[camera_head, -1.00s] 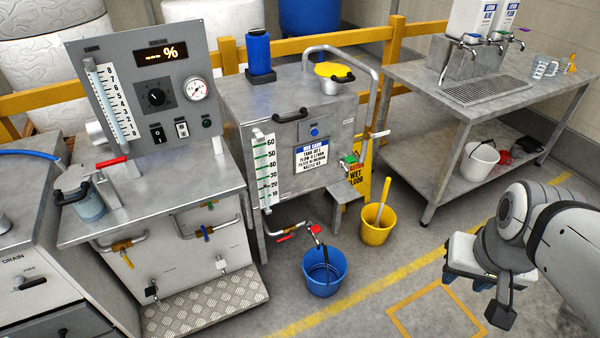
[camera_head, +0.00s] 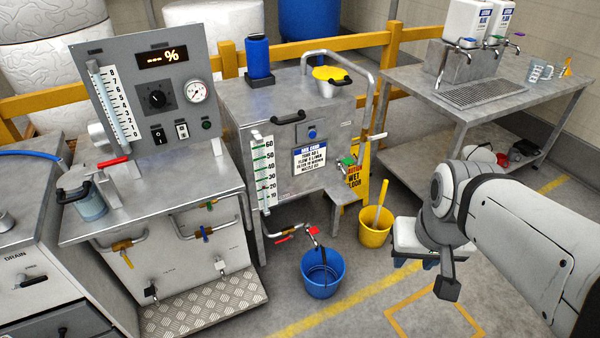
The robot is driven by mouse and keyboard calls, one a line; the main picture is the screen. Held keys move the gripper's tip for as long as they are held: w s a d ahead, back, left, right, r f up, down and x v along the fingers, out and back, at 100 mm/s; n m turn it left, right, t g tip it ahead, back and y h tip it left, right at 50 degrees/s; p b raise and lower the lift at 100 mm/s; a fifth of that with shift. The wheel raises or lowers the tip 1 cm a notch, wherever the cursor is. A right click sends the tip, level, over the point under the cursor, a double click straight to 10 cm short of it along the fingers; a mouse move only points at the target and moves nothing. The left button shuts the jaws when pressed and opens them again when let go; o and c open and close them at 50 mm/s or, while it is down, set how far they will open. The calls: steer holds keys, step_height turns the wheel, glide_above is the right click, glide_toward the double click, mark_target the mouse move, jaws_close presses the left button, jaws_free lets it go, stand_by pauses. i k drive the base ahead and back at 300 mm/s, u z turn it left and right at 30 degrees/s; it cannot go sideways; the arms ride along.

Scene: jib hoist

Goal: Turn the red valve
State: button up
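Red handles show in several places, and I cannot tell which one is meant. A red lever (camera_head: 285,238) sits on the outlet pipe low on the front of the grey steel tank (camera_head: 240,108). A small red piece (camera_head: 314,231) is at the end of that pipe, above a blue bucket (camera_head: 323,273). Another red lever (camera_head: 113,162) stands on top of the left cabinet. My gripper (camera_head: 404,260) hangs at the right, beyond the yellow bucket and apart from all of these. My wrist partly hides it, and its fingers are not clear.
A yellow bucket (camera_head: 374,236) and wet-floor sign (camera_head: 359,180) stand between the tank and my arm. A steel table (camera_head: 408,74) stands behind at the right. A checker-plate step (camera_head: 205,303) lies before the left cabinet. The floor in front is clear.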

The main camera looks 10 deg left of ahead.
mark_target(282, 240)
steer(key=i, duration=0.95)
steer(key=u, duration=0.05)
